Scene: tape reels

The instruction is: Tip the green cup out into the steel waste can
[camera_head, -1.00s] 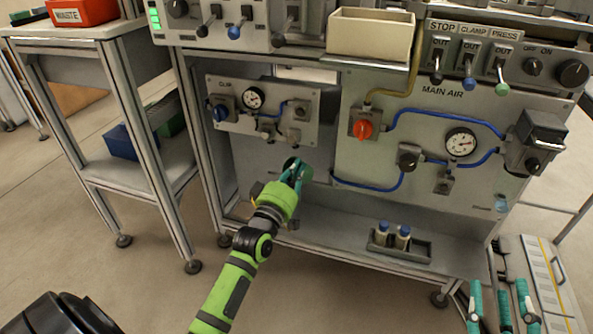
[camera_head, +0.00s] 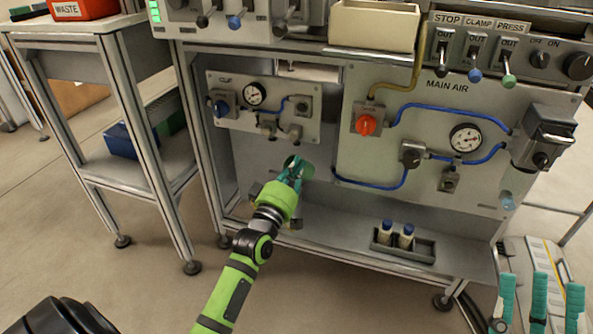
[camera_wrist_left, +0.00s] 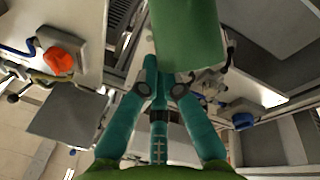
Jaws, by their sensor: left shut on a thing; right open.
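The green cup (camera_head: 299,166) is in my left gripper (camera_head: 291,177), in front of the lower part of the machine frame. In the left wrist view the cup (camera_wrist_left: 187,35) fills the top middle, with the teal fingers (camera_wrist_left: 160,84) shut against its near end. I cannot tell how far it is tilted or what is inside. My right gripper (camera_head: 541,284) shows only as spread teal fingers at the lower right edge, open and empty. I see no steel waste can; a red bin labelled WASTE (camera_head: 84,9) stands on the side table at the upper left.
The valve panel (camera_head: 440,190) with gauges and blue hoses stands behind, right of the cup. A low shelf (camera_head: 335,235) holds a tray (camera_head: 403,256) with two blue-capped bottles. The side table's legs (camera_head: 163,185) stand to the left.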

